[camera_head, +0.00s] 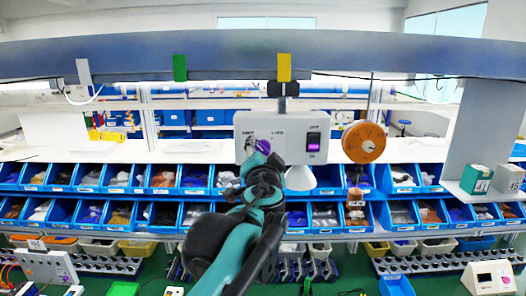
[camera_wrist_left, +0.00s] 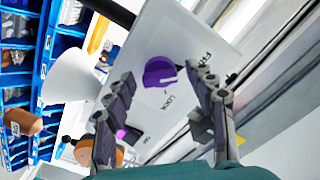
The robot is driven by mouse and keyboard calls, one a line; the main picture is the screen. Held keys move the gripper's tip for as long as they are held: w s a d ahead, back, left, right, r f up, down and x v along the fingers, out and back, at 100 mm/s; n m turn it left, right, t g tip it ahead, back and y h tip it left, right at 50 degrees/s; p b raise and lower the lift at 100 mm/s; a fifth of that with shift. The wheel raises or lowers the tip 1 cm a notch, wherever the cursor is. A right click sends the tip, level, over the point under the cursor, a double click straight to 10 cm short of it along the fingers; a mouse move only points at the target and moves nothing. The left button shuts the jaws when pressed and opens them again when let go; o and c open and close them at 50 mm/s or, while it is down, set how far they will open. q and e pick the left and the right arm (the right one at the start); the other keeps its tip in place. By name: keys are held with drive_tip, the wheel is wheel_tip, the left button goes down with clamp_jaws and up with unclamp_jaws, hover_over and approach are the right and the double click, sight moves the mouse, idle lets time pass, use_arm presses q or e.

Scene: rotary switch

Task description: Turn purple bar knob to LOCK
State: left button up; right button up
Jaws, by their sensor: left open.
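The purple knob (camera_head: 262,146) is on the front of a white switch box (camera_head: 243,124), mostly hidden behind my gripper in the head view. In the left wrist view the knob (camera_wrist_left: 159,73) is round and purple with a pale mark on its lower right part. The word LOCK is printed on the panel below it; another label to its upper right is partly covered by a finger. My left gripper (camera_wrist_left: 160,76) is open, its fingers on either side of the knob; I cannot tell whether they touch it. It also shows in the head view (camera_head: 262,166). My right gripper is out of view.
The box also carries a purple-lit rocker switch (camera_head: 313,142). An orange disc (camera_head: 363,142) hangs just right of the box and a white cone (camera_head: 300,178) sits below it. A grey beam (camera_head: 400,58) runs above. Rows of blue bins (camera_head: 85,178) stand behind.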

use_arm(q)
drive_tip(key=c, duration=1.2)
drive_tip(key=shift+o, duration=0.2)
drive_tip(key=m, duration=0.4)
drive_tip(key=shift+m, duration=0.3)
drive_tip(key=m, duration=0.4)
drive_tip(key=shift+m, duration=0.3)
drive_tip(key=m, duration=0.4)
drive_tip(key=shift+p, duration=0.3)
drive_tip(key=shift+f+m, duration=0.1)
drive_tip(key=shift+m, duration=2.3)
